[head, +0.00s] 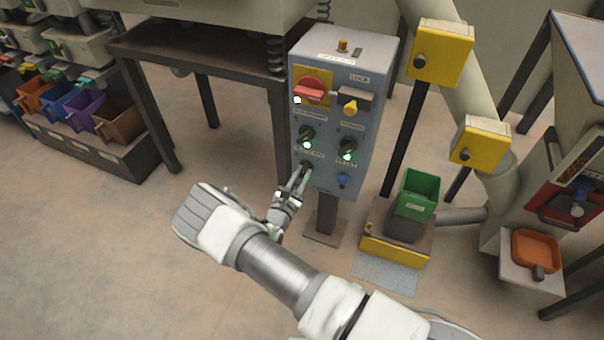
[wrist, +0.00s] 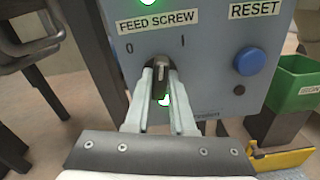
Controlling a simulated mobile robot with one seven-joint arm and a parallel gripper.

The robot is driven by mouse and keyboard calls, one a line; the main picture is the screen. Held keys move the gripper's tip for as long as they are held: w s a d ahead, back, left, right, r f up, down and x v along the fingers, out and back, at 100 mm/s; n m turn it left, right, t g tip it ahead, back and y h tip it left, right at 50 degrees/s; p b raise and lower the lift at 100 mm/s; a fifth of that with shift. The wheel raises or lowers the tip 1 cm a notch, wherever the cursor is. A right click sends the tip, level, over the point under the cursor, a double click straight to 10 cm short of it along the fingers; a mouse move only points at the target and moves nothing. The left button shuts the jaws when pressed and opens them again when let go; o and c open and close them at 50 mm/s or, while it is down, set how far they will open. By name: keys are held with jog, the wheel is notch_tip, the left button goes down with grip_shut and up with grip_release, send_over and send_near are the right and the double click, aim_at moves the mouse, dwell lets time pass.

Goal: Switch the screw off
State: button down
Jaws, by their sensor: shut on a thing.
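The feed screw switch (wrist: 160,88) is a dark rotary knob under a FEED SCREW label, with 0 marked at its upper left and 1 at its upper right. Its pale pointer line looks close to upright. A green light glows just below the knob. My gripper (wrist: 158,82) has one finger on each side of the knob and is shut on it. In the head view my gripper (head: 299,175) reaches the lower left of the grey control box (head: 364,116), where the fingers partly hide the knob.
A blue RESET button (wrist: 250,61) sits right of the knob. Higher on the box are a red handle (head: 309,90) and two green-lit switches. Yellow boxes (head: 441,52) on posts and a green bin (head: 416,194) stand to the right.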

jog(key=n, duration=0.5)
jog(key=shift+n, duration=0.3)
jog(key=n, duration=0.4)
jog(key=shift+f+n+p, duration=0.1)
jog(key=shift+n+p, duration=0.2)
jog(key=shift+n, duration=0.1)
jog(key=c, duration=0.8)
grip_release()
jog(key=shift+o, duration=0.2)
jog(key=shift+a, duration=0.1)
jog(key=p+v, duration=0.4)
jog(key=v, duration=1.3)
jog(key=shift+s, duration=0.25)
